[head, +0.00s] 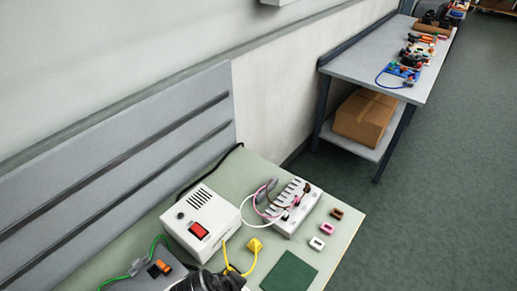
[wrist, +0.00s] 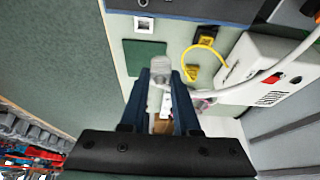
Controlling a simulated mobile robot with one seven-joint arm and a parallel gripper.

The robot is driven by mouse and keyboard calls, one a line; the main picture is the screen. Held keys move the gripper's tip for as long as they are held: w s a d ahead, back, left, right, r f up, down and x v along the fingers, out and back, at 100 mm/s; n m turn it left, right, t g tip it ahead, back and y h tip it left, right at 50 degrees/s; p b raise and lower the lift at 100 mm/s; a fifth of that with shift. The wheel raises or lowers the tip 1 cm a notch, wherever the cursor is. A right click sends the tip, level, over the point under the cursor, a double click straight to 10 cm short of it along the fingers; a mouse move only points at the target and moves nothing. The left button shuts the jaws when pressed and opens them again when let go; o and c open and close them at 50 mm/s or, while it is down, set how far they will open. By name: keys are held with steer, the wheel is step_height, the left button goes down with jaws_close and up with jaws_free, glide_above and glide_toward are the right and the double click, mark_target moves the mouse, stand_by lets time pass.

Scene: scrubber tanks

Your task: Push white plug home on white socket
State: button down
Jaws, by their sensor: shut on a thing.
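My gripper (wrist: 160,80) shows in the wrist view with its two dark blue fingers shut around a pale, whitish plug (wrist: 159,70). In the head view, a small white socket-like piece (head: 317,243) sits on the bench beside a pink one (head: 327,228) and a brown one (head: 336,214). I cannot make out my gripper in the head view.
A white box (head: 201,221) with a red switch stands on the bench. A white slotted strip (head: 293,207) with several cables is to its right. A yellow plug (head: 254,246) and a green pad (head: 290,272) are in front. A second bench (head: 375,68) stands farther back.

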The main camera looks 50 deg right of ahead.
steer(key=w+a+f+b, duration=0.1)
steer(key=w+a+b, duration=0.2)
steer(key=w+a, duration=0.6)
steer(key=shift+w+f+b, duration=0.3)
steer(key=shift+w+b, duration=0.05)
steer(key=shift+r+p, duration=0.15)
steer(key=shift+p, duration=0.15)
steer(key=shift+f, duration=0.2)
steer(key=shift+f+b, duration=1.65)
steer(key=shift+f, duration=0.55)
steer(key=shift+f, duration=0.1)
